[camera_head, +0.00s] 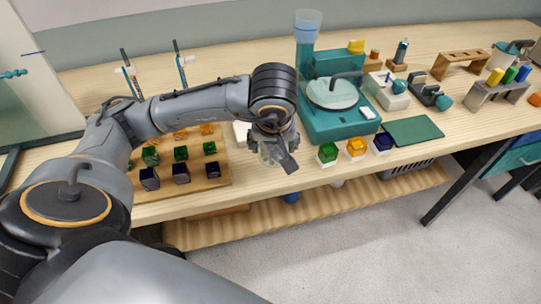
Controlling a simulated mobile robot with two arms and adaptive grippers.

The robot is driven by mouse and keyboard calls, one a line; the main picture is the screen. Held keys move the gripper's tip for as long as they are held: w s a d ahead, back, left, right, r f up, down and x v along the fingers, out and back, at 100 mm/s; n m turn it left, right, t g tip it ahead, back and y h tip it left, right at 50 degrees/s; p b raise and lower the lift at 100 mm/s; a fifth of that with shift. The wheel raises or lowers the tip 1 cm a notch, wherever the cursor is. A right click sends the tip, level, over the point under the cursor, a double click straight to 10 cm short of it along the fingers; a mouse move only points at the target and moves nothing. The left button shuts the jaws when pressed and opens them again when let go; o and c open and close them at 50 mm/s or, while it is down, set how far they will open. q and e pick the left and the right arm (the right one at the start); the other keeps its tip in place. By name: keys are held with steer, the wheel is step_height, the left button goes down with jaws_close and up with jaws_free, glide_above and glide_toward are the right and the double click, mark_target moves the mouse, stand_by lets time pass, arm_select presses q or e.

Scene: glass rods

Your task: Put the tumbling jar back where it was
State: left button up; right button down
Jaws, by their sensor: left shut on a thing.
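My left gripper (279,158) hangs over the front edge of the wooden table (240,197), between the board of colored blocks and the teal machine. It is shut on a pale, see-through thing that looks like the tumbling jar (267,155). Fingers and wrist hide much of the jar, so its tilt and contents cannot be told. My right gripper is not in view.
A teal machine (345,128) with a round clear cover stands right of the gripper. A wooden board (215,176) holds several colored blocks. A green mat (413,131) lies bare.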

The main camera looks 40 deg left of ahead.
arm_select(q)
steer(key=shift+w+a+f, duration=0.3)
steer(key=shift+a+f, duration=0.15)
steer(key=shift+f, duration=0.1)
steer(key=shift+w+a+f, duration=0.3)
steer(key=shift+a+f, duration=0.1)
steer(key=shift+f, duration=0.1)
steer(key=shift+s+d+p+x, duration=0.1)
steer(key=shift+p+x, duration=0.1)
steer(key=shift+x, duration=0.4)
steer(key=shift+s+d+p+x, duration=0.1)
steer(key=shift+s+p+x, duration=0.1)
steer(key=shift+x, duration=0.4)
steer(key=shift+s+p+x, duration=0.1)
steer(key=shift+p+x, duration=0.1)
steer(key=shift+x, duration=0.4)
steer(key=o, duration=1.6)
steer(key=shift+f, duration=0.25)
steer(key=shift+c, duration=0.2)
steer(key=v, duration=1.1)
steer(key=shift+w, duration=0.15)
steer(key=shift+s+d+r, duration=0.15)
steer(key=shift+s+r, duration=0.1)
steer(key=shift+r, duration=0.3)
steer(key=shift+s+f, duration=0.1)
